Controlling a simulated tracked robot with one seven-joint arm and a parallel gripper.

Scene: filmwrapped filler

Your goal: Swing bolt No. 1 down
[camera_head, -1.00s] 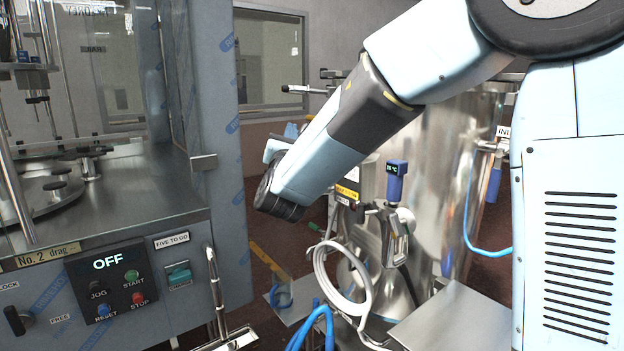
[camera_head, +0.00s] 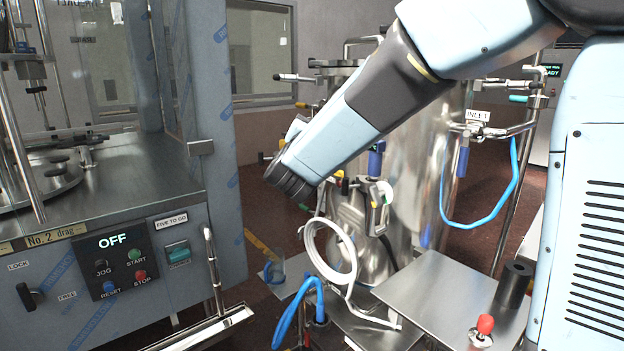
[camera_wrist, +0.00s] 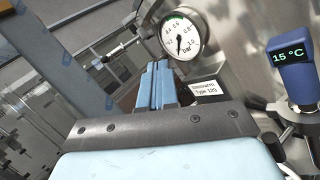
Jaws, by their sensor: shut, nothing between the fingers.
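The steel tank (camera_head: 412,150) stands behind my arm, with several rod-like fittings around its lid. One horizontal rod with a dark end (camera_head: 295,77) sticks out at the lid's left, and another (camera_head: 500,84) at its right. I cannot read which one is bolt No. 1. My gripper (camera_wrist: 158,84) is shut and empty in the wrist view, its light blue fingers pointing toward the tank's side below a pressure gauge (camera_wrist: 181,38). In the head view the fingers are mostly hidden behind my wrist.
A blue thermometer (camera_wrist: 291,52) reading 15 °C is close on the right. A filling machine (camera_head: 130,180) with an OFF panel stands left. A white coiled hose (camera_head: 330,250), blue hoses (camera_head: 490,215) and a steel plate (camera_head: 440,290) lie around the tank's front.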

